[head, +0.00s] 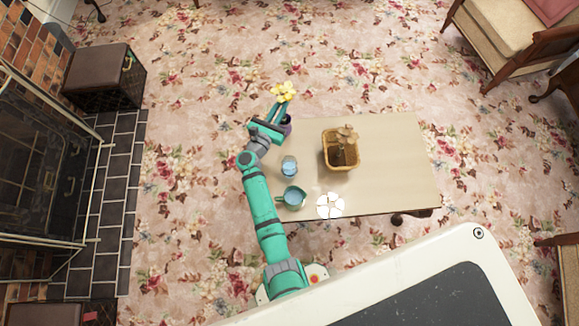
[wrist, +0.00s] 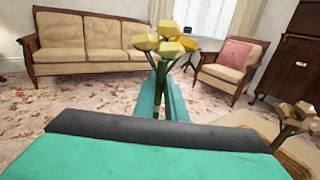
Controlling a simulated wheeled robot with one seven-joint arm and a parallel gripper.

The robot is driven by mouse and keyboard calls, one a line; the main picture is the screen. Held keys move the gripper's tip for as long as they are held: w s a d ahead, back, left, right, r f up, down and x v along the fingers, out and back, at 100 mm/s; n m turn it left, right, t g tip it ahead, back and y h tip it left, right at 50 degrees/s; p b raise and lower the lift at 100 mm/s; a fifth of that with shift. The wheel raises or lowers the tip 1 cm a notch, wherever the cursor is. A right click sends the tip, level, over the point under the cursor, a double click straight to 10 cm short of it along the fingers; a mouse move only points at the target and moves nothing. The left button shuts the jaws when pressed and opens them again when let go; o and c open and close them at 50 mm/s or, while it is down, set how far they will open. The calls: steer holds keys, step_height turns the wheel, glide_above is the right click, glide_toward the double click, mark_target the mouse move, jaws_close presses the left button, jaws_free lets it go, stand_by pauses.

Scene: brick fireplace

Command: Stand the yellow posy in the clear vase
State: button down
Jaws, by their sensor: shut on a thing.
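The yellow posy (head: 283,92) is in my gripper (head: 276,112), near the far left corner of the table. In the wrist view the posy's yellow heads (wrist: 168,44) stand above the fingers, and its green stem runs down between them. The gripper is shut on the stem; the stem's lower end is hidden. A clear, bluish glass vessel (head: 289,167), which looks like the clear vase, stands on the table's left side, apart from the posy and nearer my base. Its inside is too small to make out.
The table (head: 400,160) also bears a teal jug (head: 293,196), a wicker basket (head: 328,158) with brown flowers (head: 347,133), and a white flower-shaped piece (head: 330,206). A dark purple vessel (head: 287,122) is partly hidden beside my gripper. The table's right side is clear.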

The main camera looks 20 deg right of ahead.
mark_target(278, 99)
steer(key=shift+r, duration=1.35)
steer(key=shift+s+d+r, duration=0.1)
steer(key=shift+r, duration=2.05)
